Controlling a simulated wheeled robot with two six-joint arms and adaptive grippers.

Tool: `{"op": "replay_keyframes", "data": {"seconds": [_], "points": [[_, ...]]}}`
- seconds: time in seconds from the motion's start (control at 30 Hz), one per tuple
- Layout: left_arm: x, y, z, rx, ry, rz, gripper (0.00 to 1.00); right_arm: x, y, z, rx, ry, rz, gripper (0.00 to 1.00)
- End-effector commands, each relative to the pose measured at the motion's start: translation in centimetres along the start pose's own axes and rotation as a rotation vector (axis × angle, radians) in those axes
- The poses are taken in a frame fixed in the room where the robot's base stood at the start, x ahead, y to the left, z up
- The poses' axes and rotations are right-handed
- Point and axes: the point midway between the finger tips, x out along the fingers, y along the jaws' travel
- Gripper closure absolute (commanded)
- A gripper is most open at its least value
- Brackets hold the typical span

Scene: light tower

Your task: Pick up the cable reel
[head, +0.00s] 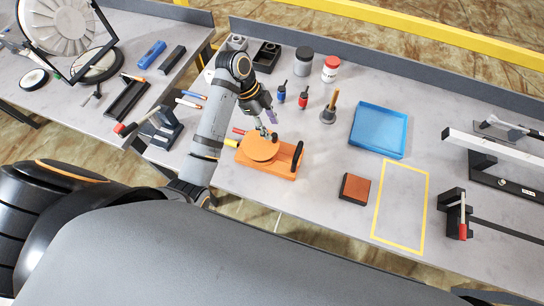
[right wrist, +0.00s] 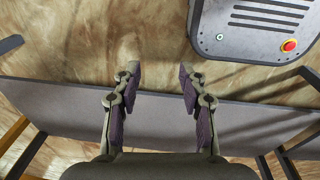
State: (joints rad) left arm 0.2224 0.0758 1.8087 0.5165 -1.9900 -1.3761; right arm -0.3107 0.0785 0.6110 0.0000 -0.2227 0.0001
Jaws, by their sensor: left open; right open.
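An orange round disc (head: 261,146) on an orange base with a black handle looks most like the cable reel, though I cannot be sure. It lies on the near left part of the grey table. My left gripper (head: 266,122) is open, pointing down just above and behind the disc. Whether a fingertip touches it is unclear. The right gripper does not show in the head view.
A blue tray (head: 379,130), a brown-topped block (head: 355,188) and a yellow-outlined area (head: 400,210) lie to the right. Small screwdrivers (head: 303,98) and jars (head: 330,69) stand behind. A side bench (head: 75,115) holds a large ribbed wheel (head: 58,24). The outlined area is clear.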

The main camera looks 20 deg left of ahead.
Motion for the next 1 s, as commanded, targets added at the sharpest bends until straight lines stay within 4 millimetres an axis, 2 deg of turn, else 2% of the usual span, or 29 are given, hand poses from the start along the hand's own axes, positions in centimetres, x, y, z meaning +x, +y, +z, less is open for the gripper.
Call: {"op": "replay_keyframes", "data": {"seconds": [0.1, 0.23, 0.4, 0.63, 1.0], "points": [[0.2, 0.1, -0.1, -0.002, -0.001, 0.003, 0.53, -0.6, 0.3, -1.4, 0.000, 0.021, 0.003, 0.58], [2.2, 0.4, -0.2, -0.004, 0.002, 0.005, 0.53, -2.2, 0.6, -2.7, 0.000, 0.040, 0.005, 0.58], [4.7, 0.4, 0.0, -0.002, -0.001, 0.002, 0.53, -2.5, 0.6, -2.3, -0.001, 0.034, 0.005, 0.58], [5.1, 0.3, 0.1, -0.001, -0.002, -0.001, 0.53, -2.4, 0.5, -1.3, -0.001, 0.017, 0.004, 0.58], [5.1, 0.3, 0.1, -0.001, -0.002, -0.001, 1.00, -2.4, 0.2, -1.4, 0.001, 0.019, 0.000, 0.58]]}}
